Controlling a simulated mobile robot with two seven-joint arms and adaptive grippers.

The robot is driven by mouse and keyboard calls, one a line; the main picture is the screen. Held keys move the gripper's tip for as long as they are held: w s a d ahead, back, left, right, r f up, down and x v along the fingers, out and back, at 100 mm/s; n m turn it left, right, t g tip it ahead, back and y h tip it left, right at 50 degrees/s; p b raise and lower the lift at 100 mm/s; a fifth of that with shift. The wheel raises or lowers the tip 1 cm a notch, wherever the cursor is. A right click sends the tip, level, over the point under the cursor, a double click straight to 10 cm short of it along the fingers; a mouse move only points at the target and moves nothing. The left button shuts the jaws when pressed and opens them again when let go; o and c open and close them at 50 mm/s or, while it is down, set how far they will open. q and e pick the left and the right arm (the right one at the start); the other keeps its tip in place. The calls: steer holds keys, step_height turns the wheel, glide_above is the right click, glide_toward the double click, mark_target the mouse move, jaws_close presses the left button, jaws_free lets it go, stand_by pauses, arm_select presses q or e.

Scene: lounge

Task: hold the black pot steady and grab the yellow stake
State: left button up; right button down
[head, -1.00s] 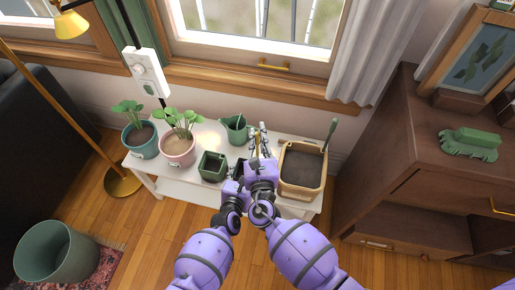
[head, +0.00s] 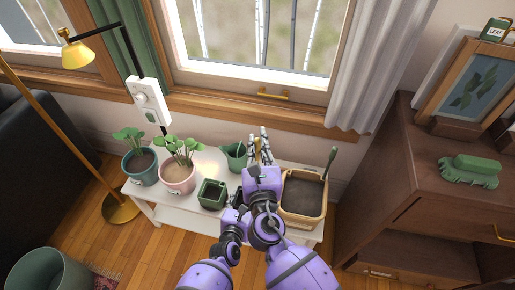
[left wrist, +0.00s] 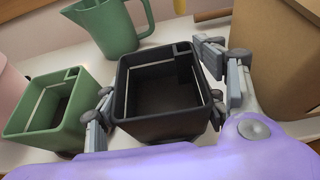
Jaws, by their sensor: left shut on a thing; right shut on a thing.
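The black pot (left wrist: 160,120) stands on the white bench between the two fingers of my left gripper (left wrist: 163,105), which is shut on its sides. In the head view my right arm hides the pot and most of the left gripper. My right gripper (head: 260,145) is above the back of the bench, with its fingers shut on the slim yellow stake (head: 258,152). The stake's lower end is hidden by the hand.
On the white bench (head: 160,212) stand a teal pot (head: 139,168) and a pink pot (head: 176,180) with plants, a green square pot (head: 212,195), a green watering can (head: 235,157) and a tan soil box (head: 303,215). A brown cabinet (head: 375,215) is close on the right.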

arm_select(q)
steer(key=o, duration=1.2)
steer(key=shift+o, duration=0.2)
steer(key=v, duration=1.2)
